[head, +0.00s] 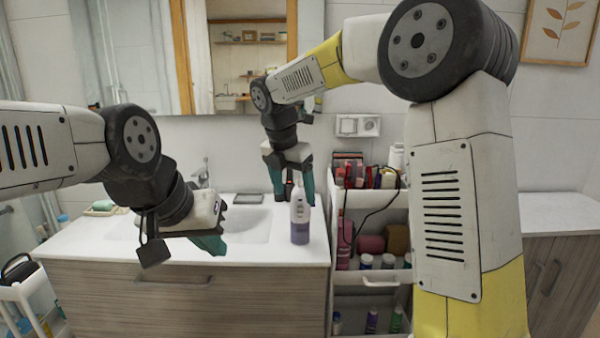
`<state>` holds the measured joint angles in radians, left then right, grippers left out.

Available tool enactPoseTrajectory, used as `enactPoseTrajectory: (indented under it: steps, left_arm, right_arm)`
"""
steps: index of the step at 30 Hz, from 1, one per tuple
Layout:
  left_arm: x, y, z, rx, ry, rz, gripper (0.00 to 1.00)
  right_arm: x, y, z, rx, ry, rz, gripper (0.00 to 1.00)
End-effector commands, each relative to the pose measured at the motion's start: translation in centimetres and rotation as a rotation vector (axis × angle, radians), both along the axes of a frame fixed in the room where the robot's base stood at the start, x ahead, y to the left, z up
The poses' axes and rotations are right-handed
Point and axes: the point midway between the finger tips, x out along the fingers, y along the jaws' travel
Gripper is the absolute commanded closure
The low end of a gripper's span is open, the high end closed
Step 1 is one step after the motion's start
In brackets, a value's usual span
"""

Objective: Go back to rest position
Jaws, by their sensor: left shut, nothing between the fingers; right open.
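My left gripper (212,243) is at the left, low over the front of the white sink counter (300,257). Its teal fingers are shut with nothing between them. I cannot tell whether the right fingers touch the bottle.
A white cosmetics cart (398,215) with bottles and boxes stands right of the counter, partly behind my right arm. A soap dish (101,208) is at the left. A small white cart (25,290) stands lower left.

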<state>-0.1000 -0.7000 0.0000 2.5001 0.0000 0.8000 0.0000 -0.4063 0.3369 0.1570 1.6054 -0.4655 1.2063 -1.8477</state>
Motion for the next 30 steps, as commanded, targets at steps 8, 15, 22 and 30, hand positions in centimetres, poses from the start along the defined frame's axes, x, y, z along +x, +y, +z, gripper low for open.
enactPoseTrajectory:
  steps: [8,15,22,30]
  left_arm:
    - [0.0,0.0,0.0,0.0,0.001,0.0,1.0]
    - [0.0,0.0,0.0,0.0,0.0,0.0,1.0]
    - [0.0,0.0,0.0,0.0,0.0,0.0,1.0]
    - [0.0,0.0,0.0,0.0,0.0,0.0,1.0]
  right_arm:
    - [-1.1,-1.5,0.8,0.05,-0.025,-0.122,0.24]
    - [-3.0,-3.7,2.0,0.133,-0.062,-0.321,0.24]
    - [-6.5,-7.0,3.2,0.274,-0.111,-0.646,0.24]
    - [-14.4,-12.6,3.8,0.598,-0.167,-1.349,0.24]
